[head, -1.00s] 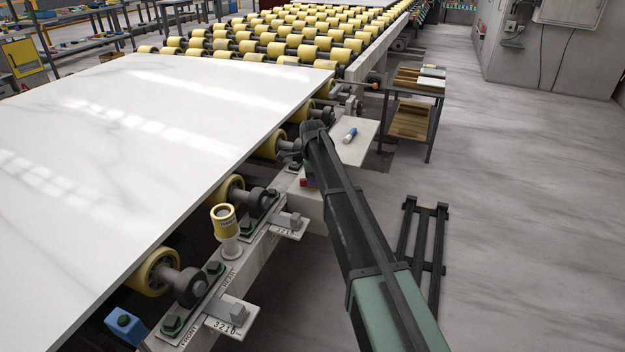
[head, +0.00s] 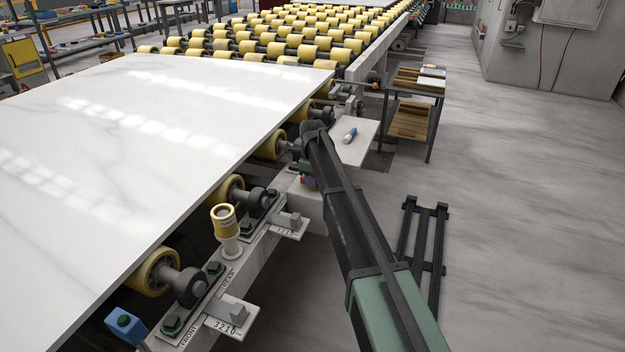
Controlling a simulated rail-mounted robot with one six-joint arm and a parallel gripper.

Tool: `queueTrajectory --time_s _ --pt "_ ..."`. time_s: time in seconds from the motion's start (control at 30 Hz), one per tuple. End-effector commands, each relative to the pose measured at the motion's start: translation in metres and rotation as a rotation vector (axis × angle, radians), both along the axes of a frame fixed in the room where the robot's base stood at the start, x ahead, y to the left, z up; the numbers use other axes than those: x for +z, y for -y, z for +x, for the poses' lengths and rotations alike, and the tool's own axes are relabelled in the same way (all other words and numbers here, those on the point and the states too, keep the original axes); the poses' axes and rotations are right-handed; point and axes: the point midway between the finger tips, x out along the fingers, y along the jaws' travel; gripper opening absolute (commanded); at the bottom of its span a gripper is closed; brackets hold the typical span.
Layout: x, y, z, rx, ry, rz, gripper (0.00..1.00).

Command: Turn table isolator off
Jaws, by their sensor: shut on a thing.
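My dark arm reaches in from the lower right to the side frame of the roller table. My gripper (head: 303,172) is at the arm's far end, low beside the frame, and mostly hidden by the arm. Only a sliver of this part shows. Its handle position and the fingertips cannot be made out.
A white stone slab (head: 150,150) lies on yellow rollers at the left. A yellow-topped post (head: 223,217) stands on the frame. A shelf trolley (head: 412,110) stands behind the arm, and a black rack (head: 424,245) lies on the floor. The right floor is clear.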

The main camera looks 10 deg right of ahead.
Motion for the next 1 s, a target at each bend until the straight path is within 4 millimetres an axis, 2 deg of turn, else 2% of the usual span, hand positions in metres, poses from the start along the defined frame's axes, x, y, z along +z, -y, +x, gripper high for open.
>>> queueTrajectory --time_s 0.23,0.27,0.4,0.43,0.77,0.87,1.0 --pt "0.0 0.0 -0.001 -0.002 -0.001 0.001 0.0" --pt "0.0 0.0 -0.001 -0.002 -0.001 0.001 0.18" --pt "0.0 0.0 -0.001 -0.001 -0.001 0.001 0.4" --pt "0.0 0.0 0.0 -0.001 -0.001 0.001 0.43" --pt "0.006 0.0 0.0 0.0 0.0 0.0 0.43" --pt "0.021 0.0 0.0 0.0 0.0 0.0 0.43" --pt "0.054 0.0 0.0 0.0 0.0 0.0 0.43"
